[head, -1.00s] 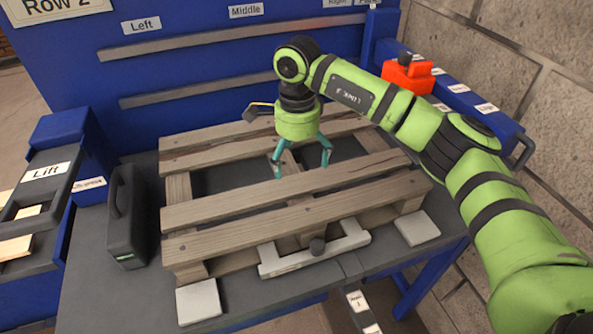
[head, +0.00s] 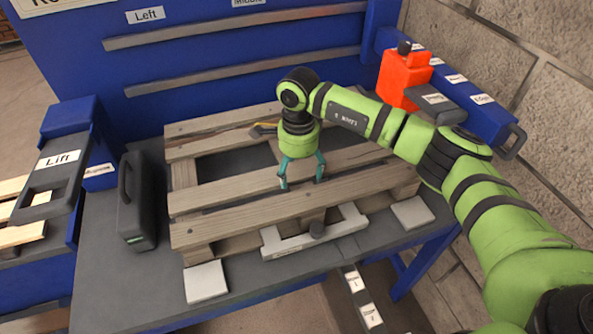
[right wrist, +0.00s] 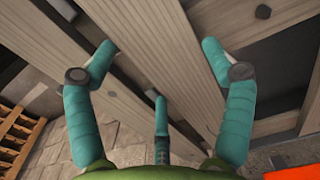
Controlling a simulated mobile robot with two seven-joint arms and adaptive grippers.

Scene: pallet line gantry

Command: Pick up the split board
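The wooden pallet (head: 186,175) lies on the dark bench, with several long top boards across it. I cannot tell from these frames which board is split; no crack shows clearly. My right gripper (head: 302,184) points down over the front half of the pallet, its fingertips close to a top board (head: 225,193). In the right wrist view its teal fingers (right wrist: 161,47) are spread apart, with a pale board (right wrist: 160,25) between and beyond them. Nothing is held. Whether the fingertips touch wood is unclear. My left gripper is out of view.
A black case (head: 136,202) stands left of the pallet. An orange bottle-like object (head: 403,78) stands at the back right. White pads (head: 205,281) lie near the front corners. A blue panel rises behind.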

